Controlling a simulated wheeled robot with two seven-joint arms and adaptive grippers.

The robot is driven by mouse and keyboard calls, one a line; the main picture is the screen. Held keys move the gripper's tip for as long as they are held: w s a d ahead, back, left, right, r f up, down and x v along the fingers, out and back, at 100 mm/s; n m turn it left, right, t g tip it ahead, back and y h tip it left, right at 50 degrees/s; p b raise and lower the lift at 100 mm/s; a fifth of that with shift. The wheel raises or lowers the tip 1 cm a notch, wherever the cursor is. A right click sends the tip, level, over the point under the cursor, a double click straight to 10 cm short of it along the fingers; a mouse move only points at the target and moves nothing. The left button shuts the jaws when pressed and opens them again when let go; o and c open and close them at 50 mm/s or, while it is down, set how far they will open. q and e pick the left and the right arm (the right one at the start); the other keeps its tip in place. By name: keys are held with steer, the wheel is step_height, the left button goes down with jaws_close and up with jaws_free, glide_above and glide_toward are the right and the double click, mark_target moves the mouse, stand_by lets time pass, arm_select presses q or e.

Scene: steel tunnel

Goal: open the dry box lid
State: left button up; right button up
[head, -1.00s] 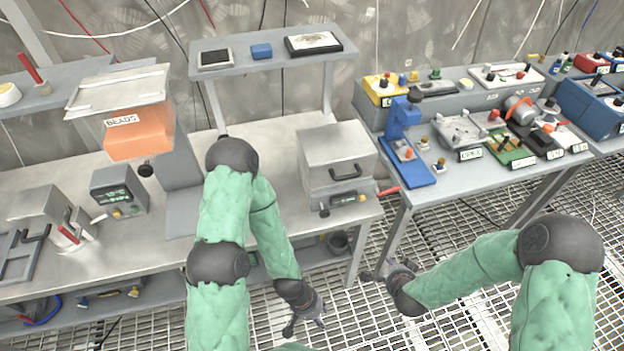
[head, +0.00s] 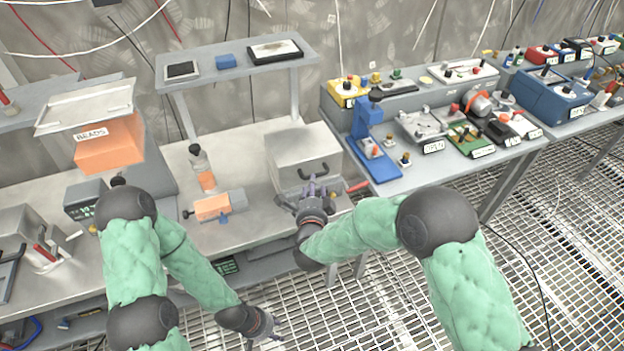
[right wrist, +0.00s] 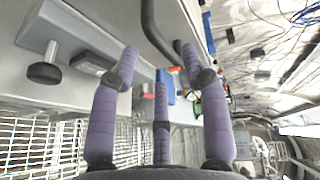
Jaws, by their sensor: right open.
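The dry box appears to be the grey metal box (head: 290,152) on the bench, its top flat and shut, with a dark handle (head: 322,172) on its front. My right gripper (head: 314,188) is open and empty just in front of the box, below the handle in the picture. In the right wrist view the spread purple fingers (right wrist: 160,75) are near the dark handle bar (right wrist: 152,32); I cannot tell whether they touch it. My left gripper (head: 270,325) hangs low in front of the bench, away from the box; its fingers are too small to read.
A red lever (head: 358,186) sticks out at the box's right. A bottle (head: 202,168) and an orange-and-grey device (head: 218,206) stand left of the box. A blue press (head: 370,140) stands on the right table. A raised shelf (head: 225,75) is behind the box.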

mark_target(305, 159)
steer(key=shift+w+d+f+b, duration=0.1)
steer(key=shift+w+f+b, duration=0.05)
steer(key=shift+w, duration=0.75)
steer(key=shift+w+d+f+b, duration=0.1)
steer(key=shift+w+f, duration=0.1)
steer(key=shift+w, duration=0.65)
steer(key=shift+w+d+f+b, duration=0.1)
steer(key=shift+w+f+b, duration=0.05)
steer(key=shift+w, duration=0.75)
steer(key=shift+c, duration=0.3)
jaws_close()
